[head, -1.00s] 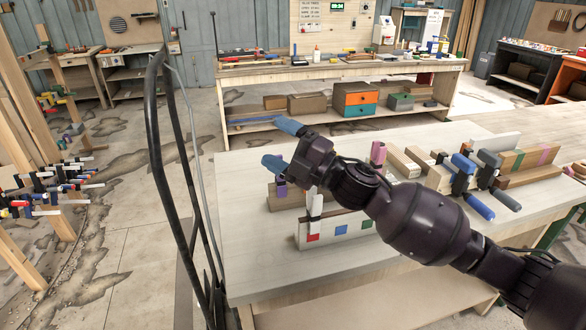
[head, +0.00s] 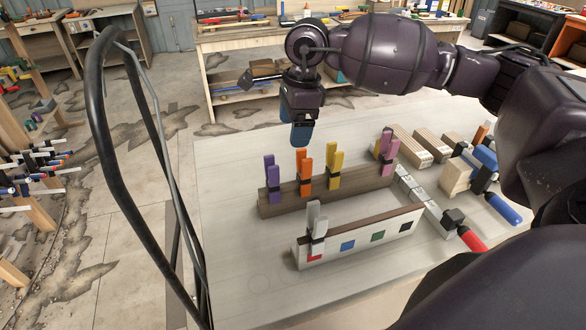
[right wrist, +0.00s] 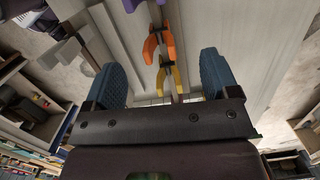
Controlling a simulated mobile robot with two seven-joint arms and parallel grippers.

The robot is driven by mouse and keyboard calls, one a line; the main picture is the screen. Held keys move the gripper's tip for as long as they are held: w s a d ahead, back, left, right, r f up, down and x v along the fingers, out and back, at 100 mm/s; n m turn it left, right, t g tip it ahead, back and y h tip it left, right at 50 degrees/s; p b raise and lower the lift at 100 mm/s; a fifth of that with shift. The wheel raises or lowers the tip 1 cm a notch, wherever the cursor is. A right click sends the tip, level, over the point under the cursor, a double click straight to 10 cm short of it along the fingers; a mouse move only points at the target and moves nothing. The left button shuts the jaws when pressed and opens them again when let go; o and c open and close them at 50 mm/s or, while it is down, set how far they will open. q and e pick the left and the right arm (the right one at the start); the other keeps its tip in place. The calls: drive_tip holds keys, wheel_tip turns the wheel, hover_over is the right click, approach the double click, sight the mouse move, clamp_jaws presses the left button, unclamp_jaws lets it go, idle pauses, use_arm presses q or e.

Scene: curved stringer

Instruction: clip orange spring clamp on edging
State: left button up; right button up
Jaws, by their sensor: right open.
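The orange spring clamp (head: 305,174) stands upright on a brown wooden rail (head: 355,184), between a purple clamp (head: 272,180) and a yellow clamp (head: 335,168). My right gripper (head: 300,134) points down above and behind the rail, near the orange clamp and apart from it. In the right wrist view its blue fingers (right wrist: 161,68) are spread, with the orange clamp (right wrist: 157,42) and yellow clamp (right wrist: 167,78) seen between them. The brown edging (head: 368,222) tops a white board in front, with a grey-white clamp (head: 317,226) on its left end. My left gripper is not in view.
The board's face has red, blue (head: 347,246), green and dark squares. A pink clamp (head: 388,146) is at the rail's right end. Wooden blocks and a blue-handled bar clamp (head: 502,209) lie to the right. A black curved bar (head: 115,170) rises at left. The left tabletop is clear.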

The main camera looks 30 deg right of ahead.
sight(304, 164)
drive_tip(key=shift+n+g+h, duration=0.3)
drive_tip(key=shift+g+h, duration=0.1)
drive_tip(key=shift+h, duration=0.3)
drive_tip(key=f, duration=0.2)
drive_tip(key=s+d+f, duration=0.1)
drive_tip(key=d+f, duration=0.1)
drive_tip(key=f, duration=0.1)
drive_tip(key=shift+s+f+p, duration=0.25)
drive_tip(key=shift+f+p, duration=0.05)
drive_tip(key=shift+p, duration=0.05)
drive_tip(key=f, duration=0.2)
drive_tip(key=f+p, duration=0.1)
drive_tip(key=f, duration=0.1)
drive_tip(key=shift+w+f, duration=0.2)
drive_tip(key=shift+f, duration=0.4)
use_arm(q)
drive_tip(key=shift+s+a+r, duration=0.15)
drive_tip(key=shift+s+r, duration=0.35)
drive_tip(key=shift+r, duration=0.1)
use_arm(e)
drive_tip(key=shift+c, duration=0.2)
drive_tip(key=c, duration=1.1)
